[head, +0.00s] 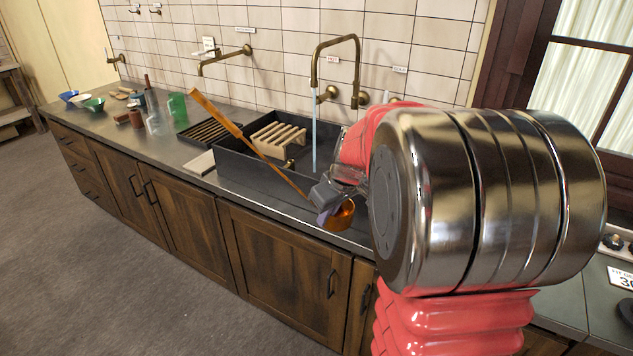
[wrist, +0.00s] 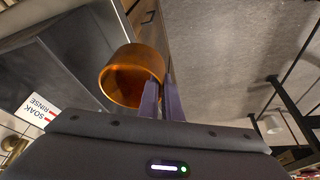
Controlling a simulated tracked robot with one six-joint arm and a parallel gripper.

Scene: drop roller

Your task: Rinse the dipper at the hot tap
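The dipper has a copper cup (head: 341,217) and a long wooden handle (head: 216,112) slanting up to the left across the sink. My gripper (head: 326,213) is at the cup end, with its purple fingers close together against the dipper. The wrist view shows the fingers (wrist: 161,98) at the side of the copper cup (wrist: 130,72); the exact contact is partly hidden. The cup is in front of the sink (head: 240,168), near the counter's front edge. The brass hot tap (head: 335,39) has a stream of water (head: 314,130) falling into the sink, apart from the cup.
A wooden slatted rack (head: 278,138) is in the sink. A dark slatted tray (head: 205,131), a green cup (head: 177,107) and bowls (head: 94,104) stand to the left. Another brass wall tap (head: 222,58) is left of the hot tap. A SOAK/RINSE label (wrist: 37,110) shows in the wrist view.

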